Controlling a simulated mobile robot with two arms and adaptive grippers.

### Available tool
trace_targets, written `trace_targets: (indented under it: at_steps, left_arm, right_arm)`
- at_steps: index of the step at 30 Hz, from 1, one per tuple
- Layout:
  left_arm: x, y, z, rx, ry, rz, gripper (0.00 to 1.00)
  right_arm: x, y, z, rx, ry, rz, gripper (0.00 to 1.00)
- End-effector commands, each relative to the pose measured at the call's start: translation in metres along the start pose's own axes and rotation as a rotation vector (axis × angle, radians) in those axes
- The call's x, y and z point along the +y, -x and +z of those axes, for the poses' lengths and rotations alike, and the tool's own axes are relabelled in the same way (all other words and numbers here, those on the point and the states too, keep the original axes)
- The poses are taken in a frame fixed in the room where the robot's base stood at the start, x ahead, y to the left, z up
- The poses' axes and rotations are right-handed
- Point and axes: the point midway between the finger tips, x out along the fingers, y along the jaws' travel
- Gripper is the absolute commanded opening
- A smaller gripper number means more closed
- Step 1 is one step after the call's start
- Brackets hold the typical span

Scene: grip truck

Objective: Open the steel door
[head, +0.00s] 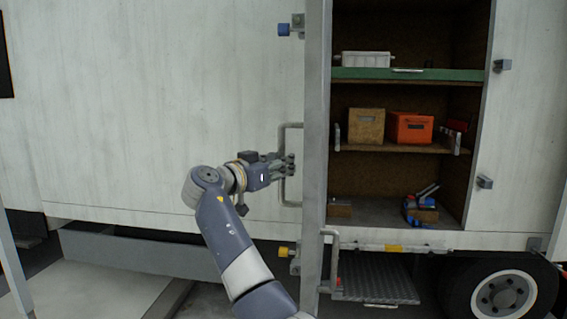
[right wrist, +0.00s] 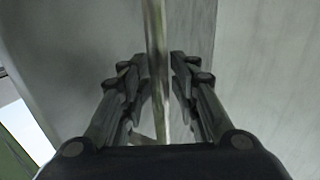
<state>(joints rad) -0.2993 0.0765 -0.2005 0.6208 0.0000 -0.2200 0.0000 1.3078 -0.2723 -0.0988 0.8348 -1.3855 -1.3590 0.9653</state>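The steel door (head: 316,100) stands swung out from the truck's side and shows nearly edge-on as a narrow grey upright panel in the head view. Its bar handle (head: 292,203) is on the panel's left side. My right gripper (head: 288,166) is at the middle of this handle. In the right wrist view, the metal bar (right wrist: 155,45) runs upright between the two fingers (right wrist: 160,75), which close in tightly on both sides of it. The exact contact is hard to see. My left gripper is not in view.
The open compartment holds a white bin (head: 365,59), a brown box (head: 366,126), an orange crate (head: 411,128) and tools on shelves. A metal step (head: 375,285) and a wheel (head: 503,297) are below. Latches (head: 285,30) stick out from the door's left side.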

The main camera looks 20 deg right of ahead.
Motion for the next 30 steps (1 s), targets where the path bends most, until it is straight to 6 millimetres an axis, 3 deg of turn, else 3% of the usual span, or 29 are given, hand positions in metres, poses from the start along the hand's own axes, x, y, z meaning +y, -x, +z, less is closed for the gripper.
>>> trace_targets:
  at_steps: [11, 24, 30]
  left_arm:
    - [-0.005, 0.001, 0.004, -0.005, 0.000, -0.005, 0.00]
    - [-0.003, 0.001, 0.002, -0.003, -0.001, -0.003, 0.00]
    - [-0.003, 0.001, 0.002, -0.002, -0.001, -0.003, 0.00]
  right_arm:
    - [0.001, 0.002, -0.005, 0.009, -0.006, 0.000, 0.34]
    - [0.000, 0.069, -0.005, 0.009, -0.006, -0.003, 0.34]
    - [0.001, 0.079, -0.005, 0.008, -0.005, -0.001, 0.34]
